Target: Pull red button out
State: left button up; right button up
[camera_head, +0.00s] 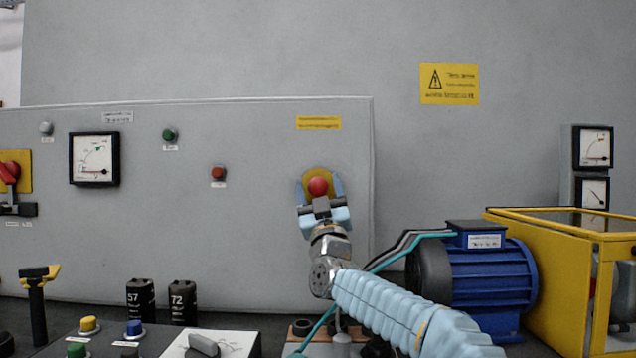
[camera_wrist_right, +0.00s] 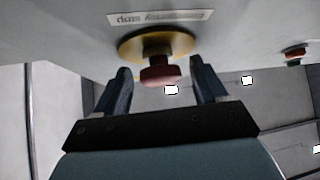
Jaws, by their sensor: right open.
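The red button (camera_head: 317,186) sits on a round yellow plate (camera_head: 318,173) on the grey panel, below a yellow label. In the right wrist view the button (camera_wrist_right: 160,72) stands out from its yellow plate (camera_wrist_right: 150,46). My right gripper (camera_head: 319,184) is at the panel with its blue fingers on either side of the button. In the right wrist view the gripper (camera_wrist_right: 160,80) is open, and gaps show between both fingers and the button. My left gripper is not in view.
The panel (camera_head: 250,240) also bears a dial gauge (camera_head: 94,159), a small orange-red button (camera_head: 217,173) and a green one (camera_head: 169,135). A blue motor (camera_head: 480,275) and a yellow frame (camera_head: 550,275) stand at the right. A control box (camera_head: 150,342) lies below.

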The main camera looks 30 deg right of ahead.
jog(key=shift+w+d+r, duration=0.1)
jog(key=shift+w+r, duration=0.15)
jog(key=shift+w, duration=0.1)
jog(key=shift+c, duration=0.3)
grip_shut()
jog(key=shift+s+a+f+b, duration=0.2)
jog(key=shift+s+a+b, duration=0.25)
jog(key=shift+s+b, duration=0.45)
jog(key=shift+w+a+r, duration=0.1)
jog(key=shift+r, duration=0.05)
jog(key=shift+o, duration=0.3)
grip_release()
jog(key=shift+r, duration=0.1)
